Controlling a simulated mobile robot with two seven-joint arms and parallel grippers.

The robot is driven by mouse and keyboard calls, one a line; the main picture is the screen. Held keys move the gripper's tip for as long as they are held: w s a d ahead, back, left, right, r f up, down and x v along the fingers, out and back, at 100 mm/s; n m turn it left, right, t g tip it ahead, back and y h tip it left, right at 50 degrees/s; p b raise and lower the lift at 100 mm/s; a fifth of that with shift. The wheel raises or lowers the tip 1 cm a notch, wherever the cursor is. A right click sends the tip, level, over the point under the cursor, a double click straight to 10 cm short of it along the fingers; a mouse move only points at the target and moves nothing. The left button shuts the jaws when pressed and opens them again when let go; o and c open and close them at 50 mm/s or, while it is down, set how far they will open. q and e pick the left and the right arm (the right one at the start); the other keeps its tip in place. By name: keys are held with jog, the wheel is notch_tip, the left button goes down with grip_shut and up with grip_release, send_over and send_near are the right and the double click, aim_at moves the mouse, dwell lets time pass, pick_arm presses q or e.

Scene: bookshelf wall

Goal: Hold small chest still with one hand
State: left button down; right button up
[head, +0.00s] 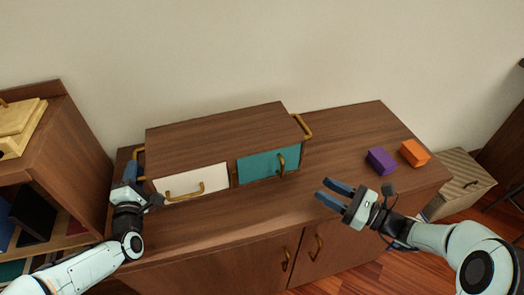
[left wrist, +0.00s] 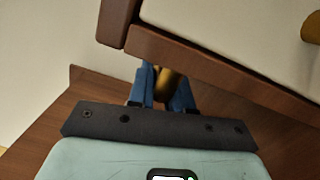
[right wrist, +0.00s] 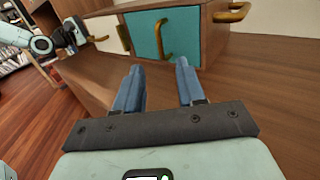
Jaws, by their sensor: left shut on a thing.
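The small chest (head: 215,135) is a brown wooden box on top of a cabinet, with a white drawer (head: 215,178) on the left and a teal drawer (head: 255,168) on the right, each with a brass handle. Brass side handles sit on its left and right ends. My left gripper (head: 130,172) is at the chest's left end, shut on the left side handle (left wrist: 166,86), which shows between its fingers in the left wrist view. My right gripper (head: 334,193) is open and empty, in front of the chest's right side. The right wrist view shows the teal drawer (right wrist: 146,38) beyond its fingers.
A purple block (head: 381,161) and an orange block (head: 414,153) lie on the right of the cabinet top (head: 350,130). A shelf unit (head: 60,130) with books stands at the left. A striped box (head: 460,180) is on the floor at the right.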

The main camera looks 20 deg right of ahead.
jog(key=shift+s+a+f+h, duration=0.2)
jog(key=shift+s+f+h, duration=0.15)
jog(key=shift+f, duration=0.25)
jog(key=x, duration=1.2)
jog(key=shift+d+r, duration=0.1)
jog(key=shift+r, duration=0.1)
grip_shut()
